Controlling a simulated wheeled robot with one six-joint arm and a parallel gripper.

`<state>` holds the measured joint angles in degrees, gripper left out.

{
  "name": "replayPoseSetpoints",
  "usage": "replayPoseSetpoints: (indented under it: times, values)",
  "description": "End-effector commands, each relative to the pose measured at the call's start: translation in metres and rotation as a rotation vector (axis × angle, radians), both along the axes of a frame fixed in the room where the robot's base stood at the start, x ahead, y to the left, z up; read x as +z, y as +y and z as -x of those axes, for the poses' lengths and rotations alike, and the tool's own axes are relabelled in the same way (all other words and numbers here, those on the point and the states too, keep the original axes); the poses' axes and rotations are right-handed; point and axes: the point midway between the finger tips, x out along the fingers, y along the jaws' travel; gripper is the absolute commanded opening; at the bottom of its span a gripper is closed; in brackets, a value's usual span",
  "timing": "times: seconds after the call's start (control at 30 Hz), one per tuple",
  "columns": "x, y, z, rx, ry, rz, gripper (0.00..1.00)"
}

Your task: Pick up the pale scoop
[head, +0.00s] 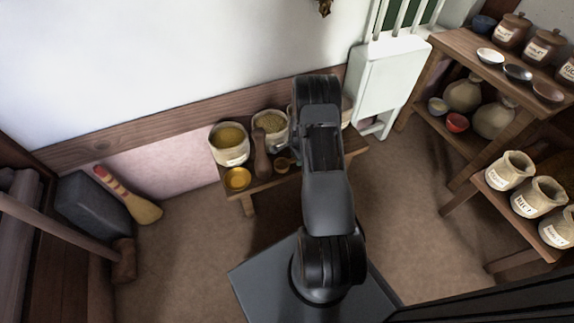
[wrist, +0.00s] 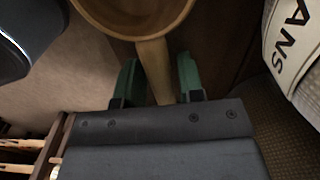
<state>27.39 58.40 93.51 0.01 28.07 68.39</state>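The pale scoop is in the wrist view, with its round wooden bowl (wrist: 135,15) at the top edge and its handle (wrist: 154,68) running down toward my gripper (wrist: 158,80). My gripper is open, with one green finger on each side of the handle. Narrow gaps seem to show between the handle and the fingers. I cannot tell how deep the handle sits between them. The handle's near end is hidden by the gripper body. In the head view my arm hides my gripper and the pale scoop.
A low wooden bench (head: 248,198) bears grain sacks (head: 230,155), a yellow bowl (head: 237,178), a dark wooden pestle (head: 262,158) and a small brown scoop (head: 283,163). A lettered white sack (wrist: 298,50) stands close on the wrist view's right. A dark rounded object (wrist: 25,35) is upper left.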

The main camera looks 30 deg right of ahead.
Motion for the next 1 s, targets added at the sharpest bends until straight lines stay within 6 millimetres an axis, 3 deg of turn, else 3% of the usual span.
replayPoseSetpoints:
  times: [0.37,0.73,1.0]
  values:
    - [0.000,0.000,0.000,0.000,0.000,0.000,0.00]
    - [0.006,0.000,0.000,0.000,-0.001,0.000,0.00]
    - [0.041,0.000,0.003,-0.001,0.001,0.000,0.00]
